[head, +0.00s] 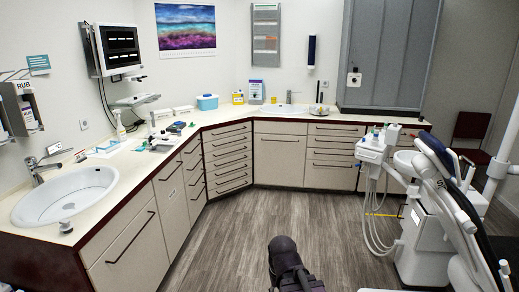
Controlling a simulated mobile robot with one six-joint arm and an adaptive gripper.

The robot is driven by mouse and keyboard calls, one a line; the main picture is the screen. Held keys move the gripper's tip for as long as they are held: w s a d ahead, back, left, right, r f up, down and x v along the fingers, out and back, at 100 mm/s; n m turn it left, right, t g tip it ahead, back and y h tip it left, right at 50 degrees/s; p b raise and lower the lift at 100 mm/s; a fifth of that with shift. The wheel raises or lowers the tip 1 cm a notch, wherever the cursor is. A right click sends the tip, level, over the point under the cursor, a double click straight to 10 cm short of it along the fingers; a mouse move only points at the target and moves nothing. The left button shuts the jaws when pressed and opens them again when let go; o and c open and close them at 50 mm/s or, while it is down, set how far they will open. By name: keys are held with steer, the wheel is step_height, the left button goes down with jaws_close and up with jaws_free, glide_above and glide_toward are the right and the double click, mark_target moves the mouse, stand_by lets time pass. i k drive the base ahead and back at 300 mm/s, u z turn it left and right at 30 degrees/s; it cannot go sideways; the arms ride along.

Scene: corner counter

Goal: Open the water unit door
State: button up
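The white dental unit (422,238) stands on the floor at the right, beside the dental chair; I take it to be the water unit. Its tall body faces partly towards me, with hoses hanging at its left. I cannot make out a separate open door on it; its surfaces look closed. My gripper (284,247) shows as a dark shape at the bottom centre, over the floor and well apart from the unit. Its fingers cannot be made out, so I cannot tell if it is open or shut. It does not visibly hold anything.
Hanging hoses (372,220) and a tray head (376,148) stick out left of the unit. The dental chair (455,190) crowds its right side. Cabinets (280,158) and a counter with a round sink (66,190) line the left and back. The wooden floor (235,225) between is clear.

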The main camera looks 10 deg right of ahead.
mark_target(413, 219)
steer(key=z, duration=0.1)
steer(key=i, duration=1.55)
steer(key=z, duration=0.35)
steer(key=i, duration=0.75)
steer(key=z, duration=0.6)
steer(key=i, duration=1.25)
steer(key=z, duration=0.3)
